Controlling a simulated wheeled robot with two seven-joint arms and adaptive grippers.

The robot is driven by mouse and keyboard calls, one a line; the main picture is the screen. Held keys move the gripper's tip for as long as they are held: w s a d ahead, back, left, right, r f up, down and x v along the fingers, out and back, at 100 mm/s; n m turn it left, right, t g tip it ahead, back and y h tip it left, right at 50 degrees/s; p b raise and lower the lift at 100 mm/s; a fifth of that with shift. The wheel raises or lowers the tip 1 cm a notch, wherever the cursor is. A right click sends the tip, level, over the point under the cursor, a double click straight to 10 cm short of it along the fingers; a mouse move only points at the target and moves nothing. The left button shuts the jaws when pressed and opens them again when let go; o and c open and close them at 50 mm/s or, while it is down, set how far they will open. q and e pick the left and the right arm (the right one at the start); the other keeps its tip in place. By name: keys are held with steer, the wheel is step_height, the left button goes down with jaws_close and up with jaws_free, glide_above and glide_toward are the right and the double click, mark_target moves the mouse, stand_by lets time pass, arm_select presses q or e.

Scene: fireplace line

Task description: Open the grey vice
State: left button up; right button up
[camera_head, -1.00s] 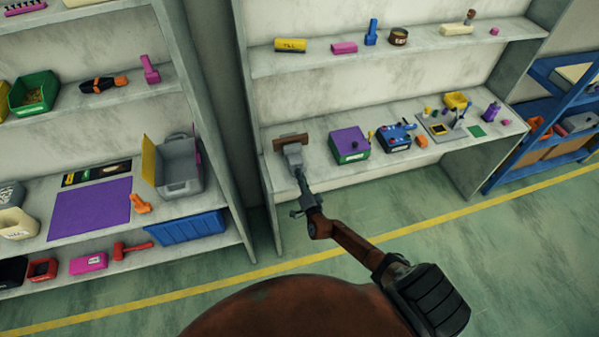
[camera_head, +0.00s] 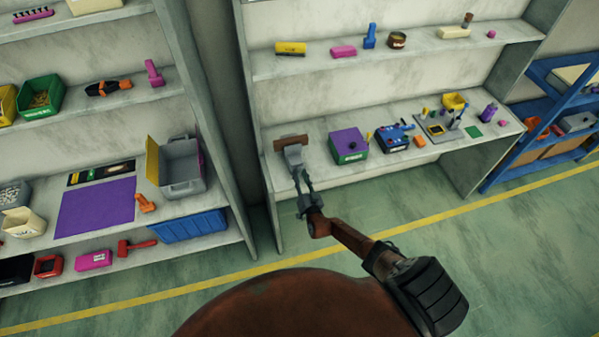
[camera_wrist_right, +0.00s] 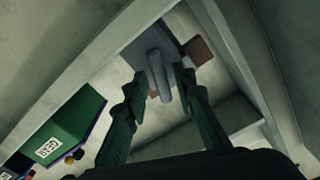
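The grey vice (camera_head: 293,156) with a brown jaw piece (camera_head: 291,142) stands at the left end of the workbench shelf, near its front edge. In the right wrist view its grey body (camera_wrist_right: 147,42) and a grey bar-like part (camera_wrist_right: 157,70) are ahead of me. My right gripper (camera_head: 303,182) is just in front of the vice. In the right wrist view its two fingers (camera_wrist_right: 160,76) are spread on either side of the bar-like part; contact cannot be told. The gap between the vice jaws is not clear. My left gripper is not in view.
A green box with a purple top (camera_head: 349,146) stands right of the vice, with a blue device (camera_head: 393,138) beyond it. The upright side panel of the shelving (camera_head: 250,120) is close on the left. The floor in front is clear.

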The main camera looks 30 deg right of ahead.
steer(key=p+v, duration=0.3)
steer(key=v, duration=0.3)
steer(key=shift+s+a, duration=0.1)
stand_by(0.3)
steer(key=v, duration=1.2)
